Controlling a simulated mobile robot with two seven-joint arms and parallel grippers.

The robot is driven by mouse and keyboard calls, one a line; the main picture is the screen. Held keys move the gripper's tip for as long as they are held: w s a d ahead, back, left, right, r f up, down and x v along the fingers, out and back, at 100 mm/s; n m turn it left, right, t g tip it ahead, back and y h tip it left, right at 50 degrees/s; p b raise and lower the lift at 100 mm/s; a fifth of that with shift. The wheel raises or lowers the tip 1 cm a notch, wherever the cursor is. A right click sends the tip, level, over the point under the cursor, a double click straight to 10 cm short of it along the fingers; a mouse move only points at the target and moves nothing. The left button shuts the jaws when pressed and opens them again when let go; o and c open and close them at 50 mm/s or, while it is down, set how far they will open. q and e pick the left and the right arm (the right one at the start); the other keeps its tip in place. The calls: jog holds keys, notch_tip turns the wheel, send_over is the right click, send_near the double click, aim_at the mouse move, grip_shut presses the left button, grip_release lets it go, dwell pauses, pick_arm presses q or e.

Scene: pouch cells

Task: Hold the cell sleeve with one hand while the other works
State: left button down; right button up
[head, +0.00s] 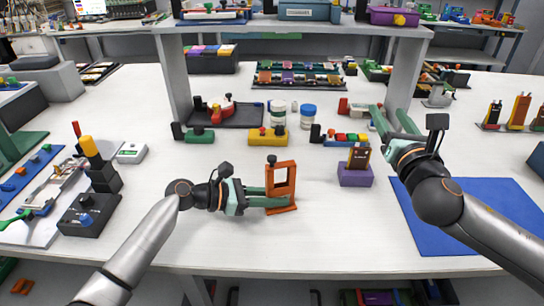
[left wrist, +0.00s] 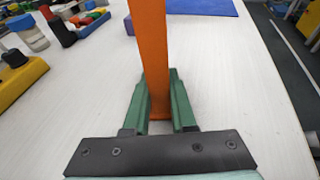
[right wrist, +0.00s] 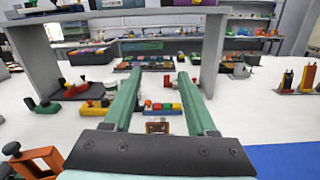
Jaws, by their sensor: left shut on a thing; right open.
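The cell sleeve (head: 293,183) is an orange upright frame with an open window, standing at the middle front of the white table. My left gripper (head: 280,195) is shut on the sleeve, low on its side. In the left wrist view the sleeve (left wrist: 155,50) rises between the green fingers (left wrist: 158,105). A brown pouch cell (head: 359,155) stands upright in a purple holder (head: 355,178), right of the sleeve. My right gripper (head: 390,120) is open and empty, above and behind the cell. In the right wrist view the cell (right wrist: 158,127) shows small between the finger bases.
A blue mat (head: 440,240) lies at the right. Yellow (head: 267,138) and green (head: 197,136) holders and lidded jars (head: 308,113) stand behind. A grey shelf frame (head: 404,75) spans the back. A black block with a yellow-topped post (head: 88,147) stands left.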

jog(key=s+a+f+n+y, duration=0.3)
jog(key=s+a+f+y, duration=0.15)
jog(key=a, duration=0.55)
jog(key=n+g+y, duration=0.2)
jog(key=n+y, duration=0.1)
send_near(274, 161)
jog(key=x, duration=1.1)
jog(key=shift+r, duration=0.1)
grip_shut()
